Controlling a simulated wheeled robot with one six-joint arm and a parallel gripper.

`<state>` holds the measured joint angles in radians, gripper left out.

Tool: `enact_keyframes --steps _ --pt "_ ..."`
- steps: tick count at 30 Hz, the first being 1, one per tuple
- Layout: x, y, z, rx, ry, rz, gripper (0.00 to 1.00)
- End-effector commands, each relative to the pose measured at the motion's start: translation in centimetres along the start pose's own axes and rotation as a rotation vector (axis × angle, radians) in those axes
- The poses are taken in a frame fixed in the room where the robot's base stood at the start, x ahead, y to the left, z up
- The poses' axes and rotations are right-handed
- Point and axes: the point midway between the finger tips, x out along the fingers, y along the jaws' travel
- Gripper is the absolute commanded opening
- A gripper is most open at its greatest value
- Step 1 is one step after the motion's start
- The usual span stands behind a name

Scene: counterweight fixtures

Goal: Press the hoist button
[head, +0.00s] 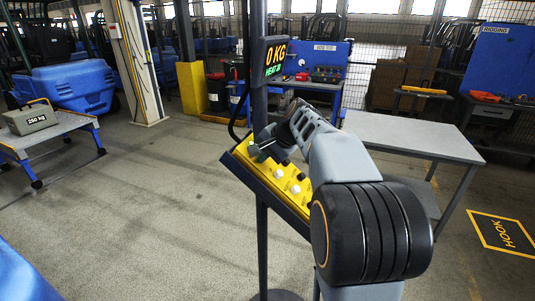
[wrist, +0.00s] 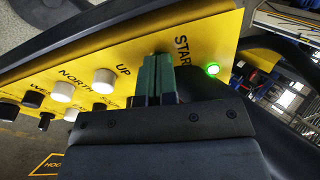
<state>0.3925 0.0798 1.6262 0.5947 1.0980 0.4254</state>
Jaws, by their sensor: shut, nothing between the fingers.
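The yellow control panel (head: 262,178) stands tilted on a dark post in the head view; it also fills the upper part of the wrist view (wrist: 222,28). It carries white and black knobs or buttons. In the wrist view a white button (wrist: 104,82) sits by the label UP, and another (wrist: 62,92) by NORTH. No label reading "hoist" is legible. The label START (wrist: 182,50) is beside a lit green lamp (wrist: 212,69). My gripper (wrist: 158,66) is shut and empty over the panel, between UP and START. It hides what is beneath; contact cannot be told.
A display (head: 275,58) on the post reads 0 KG. A grey table (head: 415,135) stands behind my arm. A trolley (head: 60,130) at left bears a weight marked 250 kg (head: 30,117). A floor square (head: 503,234) reads HOOK.

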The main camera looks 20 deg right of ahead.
Motion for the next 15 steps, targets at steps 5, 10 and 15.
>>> enact_keyframes --steps 5,10,15 --pt "-0.2 0.0 0.1 -0.001 -0.005 0.005 0.0" --pt "-2.6 -0.6 0.1 -0.003 -0.003 0.002 0.0" --pt "-5.4 -0.6 0.0 -0.009 -0.001 -0.003 0.0"
